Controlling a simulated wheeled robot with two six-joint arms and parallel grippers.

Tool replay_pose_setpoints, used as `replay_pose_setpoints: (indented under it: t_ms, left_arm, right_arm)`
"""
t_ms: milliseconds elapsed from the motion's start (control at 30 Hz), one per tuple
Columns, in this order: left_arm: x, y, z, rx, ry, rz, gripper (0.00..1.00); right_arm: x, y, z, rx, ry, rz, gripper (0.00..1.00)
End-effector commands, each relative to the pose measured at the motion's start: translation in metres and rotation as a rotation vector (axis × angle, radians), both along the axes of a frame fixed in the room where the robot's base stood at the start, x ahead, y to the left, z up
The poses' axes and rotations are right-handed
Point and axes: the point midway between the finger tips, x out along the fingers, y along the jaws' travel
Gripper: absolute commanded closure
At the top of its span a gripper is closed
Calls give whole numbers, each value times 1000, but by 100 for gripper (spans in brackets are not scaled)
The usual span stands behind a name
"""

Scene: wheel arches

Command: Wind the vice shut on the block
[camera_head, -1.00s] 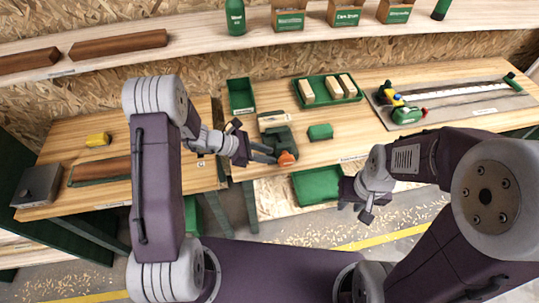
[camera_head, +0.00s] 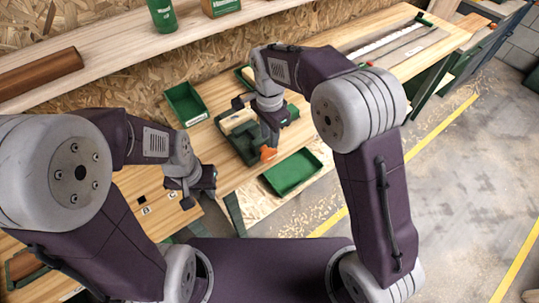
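The dark green vice (camera_head: 236,148) stands near the front edge of the wooden bench, with an orange part (camera_head: 268,154) at its front end. The pale wooden block (camera_head: 236,121) is at the vice's back end; whether the jaws touch it is too small to tell. My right gripper (camera_head: 268,132) points down over the vice's right side, close to the orange part. Its fingertips are partly hidden, so its opening and any contact are unclear. My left gripper (camera_head: 197,199) is left of and in front of the vice, apart from it, with its fingers spread and empty.
A green open tray (camera_head: 187,103) stands behind the vice to the left. A lower green bin (camera_head: 292,172) sits in front of the bench. A shelf (camera_head: 120,68) with a green bottle (camera_head: 162,14) runs along the back. Floor at the right is open.

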Motion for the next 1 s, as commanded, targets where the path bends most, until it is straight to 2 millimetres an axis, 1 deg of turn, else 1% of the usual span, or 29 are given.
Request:
replay_pose_setpoints:
  t_ms: [67,167,400,500,633,867,900,967,1000]
  left_arm:
    - [0,0,1,0,2,1,72]
    - [0,0,0,0,2,3,72]
    - [0,0,1,-1,3,4,72]
    - [0,0,2,-2,3,5,72]
    - [0,0,2,-2,3,5,72]
    - [0,0,2,-2,3,5,72]
    - [0,0,2,-2,3,5,72]
    - [0,0,2,-2,4,5,72]
    - [0,0,2,-2,4,5,72]
  right_arm:
    - [0,0,0,1,-1,-1,72]
    - [0,-1,-12,-1,1,-1,72]
    - [0,-2,-62,0,1,-1,72]
    - [0,-2,-77,0,0,-2,72]
    - [0,-1,-87,1,-2,-2,72]
    - [1,-1,-88,2,-3,-2,72]
    - [1,-1,-88,2,-3,-2,77]
    - [1,-1,-88,2,-3,-2,94]
    - [1,-1,-88,2,-3,-2,100]
